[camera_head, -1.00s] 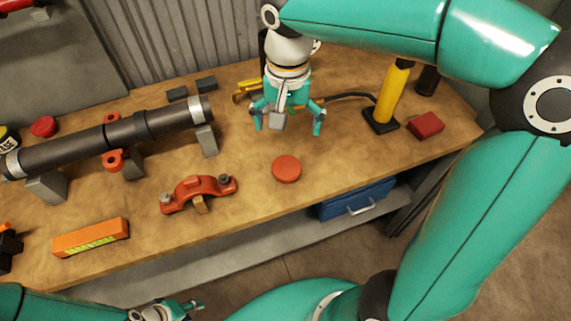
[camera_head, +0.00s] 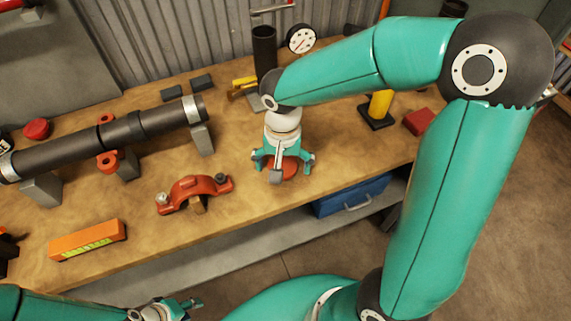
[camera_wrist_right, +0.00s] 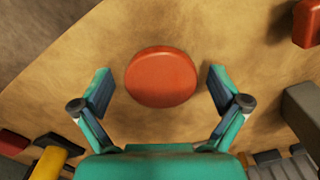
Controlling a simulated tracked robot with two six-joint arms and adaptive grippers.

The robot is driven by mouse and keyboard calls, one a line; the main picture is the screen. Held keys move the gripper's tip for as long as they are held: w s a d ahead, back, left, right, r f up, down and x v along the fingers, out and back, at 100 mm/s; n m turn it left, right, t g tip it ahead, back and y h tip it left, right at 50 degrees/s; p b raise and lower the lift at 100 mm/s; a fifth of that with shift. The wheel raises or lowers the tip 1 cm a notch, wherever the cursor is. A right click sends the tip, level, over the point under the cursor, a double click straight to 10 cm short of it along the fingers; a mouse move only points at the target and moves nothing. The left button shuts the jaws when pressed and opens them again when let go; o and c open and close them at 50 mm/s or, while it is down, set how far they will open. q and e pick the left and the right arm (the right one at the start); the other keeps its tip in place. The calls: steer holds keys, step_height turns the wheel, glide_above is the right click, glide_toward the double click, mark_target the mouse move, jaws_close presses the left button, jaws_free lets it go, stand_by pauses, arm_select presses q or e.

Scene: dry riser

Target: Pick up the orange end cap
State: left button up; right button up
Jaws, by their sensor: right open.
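The orange end cap (camera_head: 289,170) is a round, flat red-orange disc lying on the wooden workbench. In the right wrist view the end cap (camera_wrist_right: 161,77) lies between and just ahead of the two fingers. My right gripper (camera_head: 283,162) is open above the cap and partly hides it in the head view. The right wrist view shows its fingers (camera_wrist_right: 160,90) spread wide with a gap on both sides of the cap; I see no contact. My left gripper (camera_head: 180,308) is at the bottom edge of the head view, in front of the bench; its jaw state is unclear.
A red coupling half (camera_head: 194,190) lies left of the cap. A dark pipe (camera_head: 110,135) rests on grey blocks behind it. An orange spirit level (camera_head: 87,240) lies front left. A red block (camera_head: 418,121) lies right. The bench front edge is close to the cap.

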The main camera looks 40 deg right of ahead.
steer(key=shift+f, duration=0.2)
steer(key=c, duration=1.4)
steer(key=shift+r, duration=0.1)
